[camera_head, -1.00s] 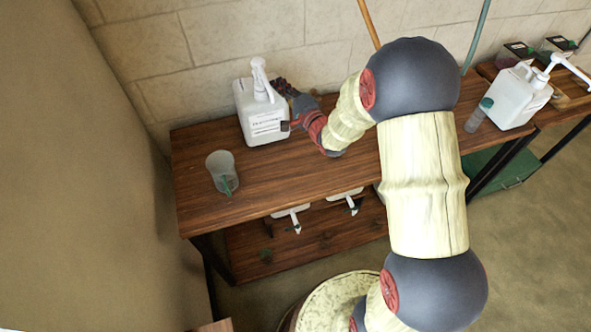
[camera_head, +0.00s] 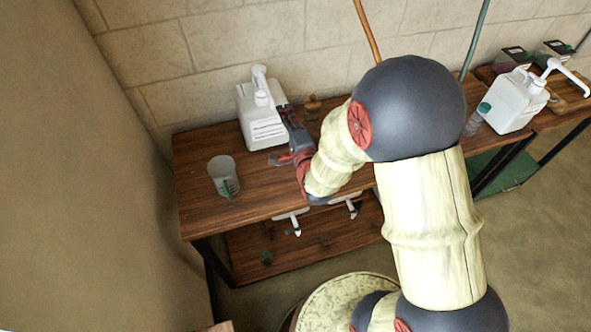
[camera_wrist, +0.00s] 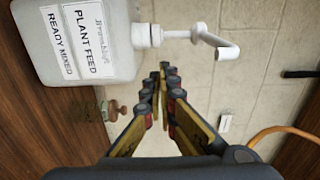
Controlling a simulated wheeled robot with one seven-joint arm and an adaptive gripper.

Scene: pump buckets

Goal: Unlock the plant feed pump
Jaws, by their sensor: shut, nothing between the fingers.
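The white plant feed container (camera_head: 262,128) stands upright at the back of the wooden bench. Its white pump head (camera_head: 260,84) rises from the top. In the wrist view the container (camera_wrist: 75,62) lies sideways in the picture, with its "PLANT FEED" and "READY MIXED" labels readable. There its pump (camera_wrist: 215,42) has a thin white stem and a bent spout pointing away from the container's body. My gripper (camera_head: 285,112) is just right of the container in the head view. In the wrist view my gripper (camera_wrist: 162,80) is shut and empty, apart from the pump.
A clear beaker (camera_head: 223,176) with a green piece stands at the bench's front left. A small brown stoppered object (camera_head: 312,106) stands behind my gripper. Another white pump container (camera_head: 513,103) stands on the right-hand bench. White spouts (camera_head: 292,218) show under the bench edge. A wall closes the left.

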